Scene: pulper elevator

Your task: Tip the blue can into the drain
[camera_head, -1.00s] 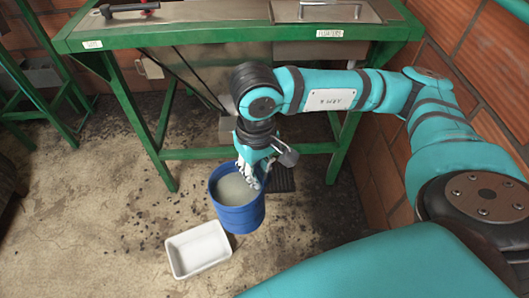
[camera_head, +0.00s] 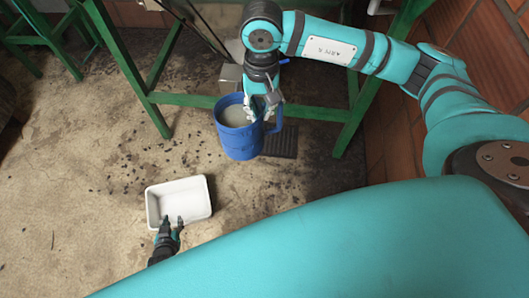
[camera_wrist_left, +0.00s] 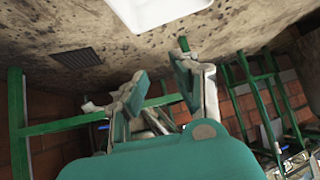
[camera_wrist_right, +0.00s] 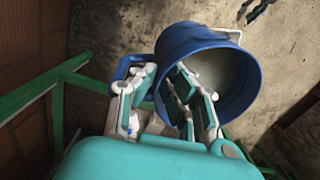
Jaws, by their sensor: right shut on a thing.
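The blue can (camera_head: 238,138) holds greyish contents and looks roughly upright. My right gripper (camera_head: 262,106) is shut on it at the rim on the handle side; in the right wrist view the can (camera_wrist_right: 245,85) has one finger inside its mouth. I cannot tell whether its base touches the floor. The drain, a dark grate (camera_head: 283,145) in the floor, lies just right of the can and also shows in the left wrist view (camera_wrist_left: 77,58). My left gripper (camera_head: 168,224) is by the white tray's front edge; its fingers (camera_wrist_left: 158,88) are apart and empty.
The white tray (camera_head: 180,203) lies on the stained floor, left of and nearer than the can. A green metal frame (camera_head: 190,100) stands behind the can, with legs on both sides. A brick wall (camera_head: 400,145) bounds the right.

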